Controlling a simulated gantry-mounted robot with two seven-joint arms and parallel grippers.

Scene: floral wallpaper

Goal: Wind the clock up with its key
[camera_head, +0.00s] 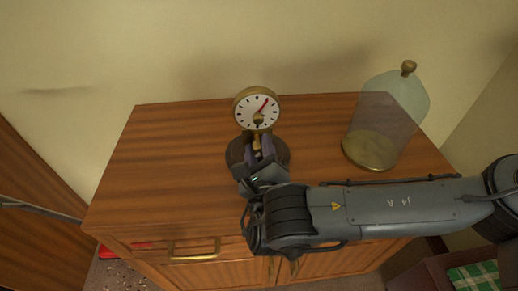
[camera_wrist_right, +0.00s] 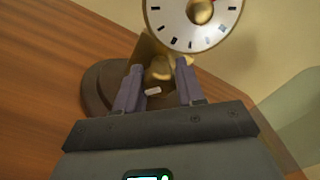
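The clock (camera_head: 270,101) stands upright on the wooden cabinet, with a round white dial, a gold rim, a red hand and a dark round base (camera_head: 237,153). Its dial also shows at the top of the right wrist view (camera_wrist_right: 175,33). A gold knob-like piece, perhaps the key (camera_wrist_right: 200,11), sits on the dial. My right gripper (camera_head: 259,142) is in front of the clock, below the dial. In the right wrist view its fingers (camera_wrist_right: 158,82) are apart, with gold parts of the clock's stand showing between and beyond them. Whether they touch is unclear. My left gripper is not in view.
A glass dome (camera_head: 392,105) with a brass knob and brass base stands on the right of the cabinet top (camera_head: 165,150). The cabinet's left side is clear. My right arm crosses the front right. A green checked cloth (camera_head: 475,277) lies low at right.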

